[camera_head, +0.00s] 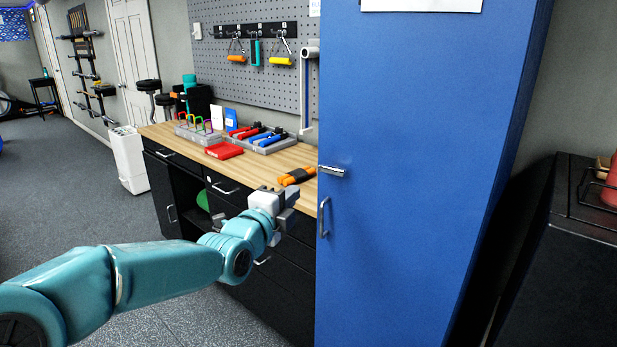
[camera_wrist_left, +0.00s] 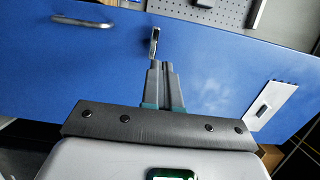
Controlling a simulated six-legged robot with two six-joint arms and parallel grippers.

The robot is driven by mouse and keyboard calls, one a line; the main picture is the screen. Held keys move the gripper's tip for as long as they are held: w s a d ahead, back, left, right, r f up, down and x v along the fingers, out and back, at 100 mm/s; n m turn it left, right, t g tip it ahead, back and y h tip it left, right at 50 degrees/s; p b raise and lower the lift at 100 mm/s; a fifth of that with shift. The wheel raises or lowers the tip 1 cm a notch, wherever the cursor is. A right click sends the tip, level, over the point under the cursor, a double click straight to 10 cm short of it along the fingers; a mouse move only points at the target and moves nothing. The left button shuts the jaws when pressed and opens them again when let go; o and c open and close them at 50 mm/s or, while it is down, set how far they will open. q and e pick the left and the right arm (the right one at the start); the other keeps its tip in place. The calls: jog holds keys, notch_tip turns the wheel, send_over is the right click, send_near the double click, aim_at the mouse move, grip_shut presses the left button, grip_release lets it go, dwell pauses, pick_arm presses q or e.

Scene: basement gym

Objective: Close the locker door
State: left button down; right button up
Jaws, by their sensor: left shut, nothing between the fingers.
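The blue locker door (camera_head: 410,130) fills the right half of the head view, upright, with a silver latch (camera_head: 333,171) and a silver pull handle (camera_head: 324,217) near its left edge. I see no open gap at the door, but its far edges are partly out of frame. My left gripper (camera_head: 286,203) is shut and empty, left of the handle and apart from it in the picture. In the left wrist view the shut fingers (camera_wrist_left: 164,75) point toward the blue door (camera_wrist_left: 110,60), with the latch (camera_wrist_left: 154,42) just beyond the tips. My right gripper is out of view.
A wood-topped workbench (camera_head: 165,133) with black drawers stands left of the locker, holding a red box (camera_head: 224,151) and tools. A pegboard (camera_head: 225,35) hangs behind it. A dark cabinet (camera_head: 560,280) stands at right. Grey floor (camera_head: 80,190) is open at left.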

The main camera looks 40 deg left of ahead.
pick_arm(q)
jog(key=w+a+p, duration=0.1)
jog(key=w+p, duration=0.1)
jog(key=w, duration=0.7)
jog(key=shift+w+a, duration=0.35)
jog(key=shift+w+d, duration=0.1)
jog(key=shift+w, duration=0.05)
